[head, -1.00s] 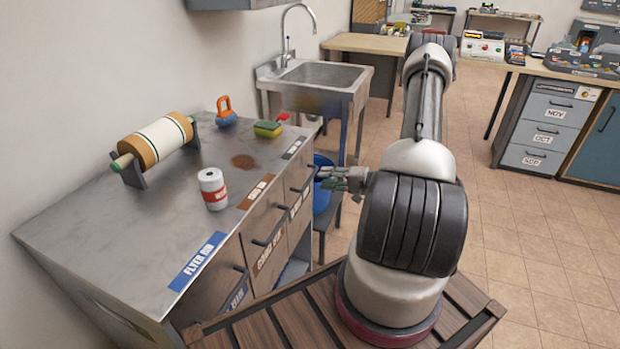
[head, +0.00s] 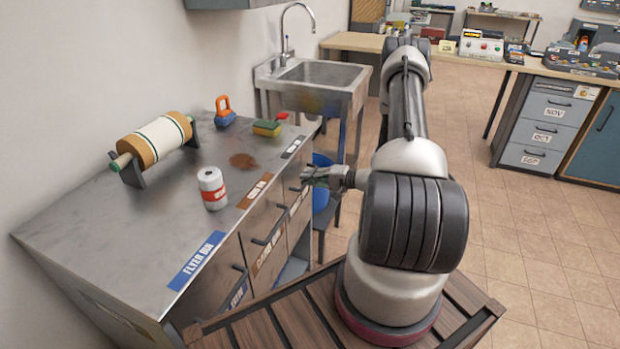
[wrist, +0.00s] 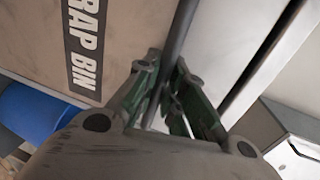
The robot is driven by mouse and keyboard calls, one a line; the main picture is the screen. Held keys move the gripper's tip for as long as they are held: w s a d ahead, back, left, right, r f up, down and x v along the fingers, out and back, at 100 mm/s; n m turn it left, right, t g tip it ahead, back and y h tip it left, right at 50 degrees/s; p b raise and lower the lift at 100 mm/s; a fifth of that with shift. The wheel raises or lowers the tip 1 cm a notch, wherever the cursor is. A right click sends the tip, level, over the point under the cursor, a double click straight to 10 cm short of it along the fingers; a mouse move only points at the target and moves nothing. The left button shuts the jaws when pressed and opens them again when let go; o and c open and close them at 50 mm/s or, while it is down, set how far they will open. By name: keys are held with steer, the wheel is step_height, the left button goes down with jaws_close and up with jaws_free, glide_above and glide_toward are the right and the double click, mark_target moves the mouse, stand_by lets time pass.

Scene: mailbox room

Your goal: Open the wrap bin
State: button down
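The wrap bin is the far drawer of the metal-topped cabinet. Its dark label (head: 297,203) shows below my gripper in the head view, and its brown front (wrist: 45,25) fills the upper left of the wrist view. The bin looks shut. My gripper (head: 306,179) is at the bin's front, near its top. In the wrist view my gripper (wrist: 168,62) has its two green-lined fingers on either side of the dark bar handle (wrist: 183,25). The fingers look apart, with the bar running between them. Their contact with it is unclear.
The card bin (head: 258,250) and flyer bin are nearer me in the same cabinet (head: 120,255). A white-and-red can (head: 212,188), paper roll (head: 160,140) and sponge (head: 267,128) stand on top. A blue bucket (head: 321,185) is beyond the cabinet, beneath the sink (head: 320,80).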

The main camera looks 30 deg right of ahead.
steer(key=f+v, duration=0.2)
steer(key=v, duration=1.1)
steer(key=s+f+v, duration=0.1)
steer(key=f+v, duration=0.2)
steer(key=v, duration=1)
steer(key=d+f+v, duration=0.1)
steer(key=f+v, duration=0.2)
steer(key=v, duration=1)
steer(key=shift+s+d+f, duration=0.15)
steer(key=shift+s+f, duration=0.1)
steer(key=shift+s, duration=0.25)
steer(key=c, duration=1.5)
jaws_free()
steer(key=v, duration=1.2)
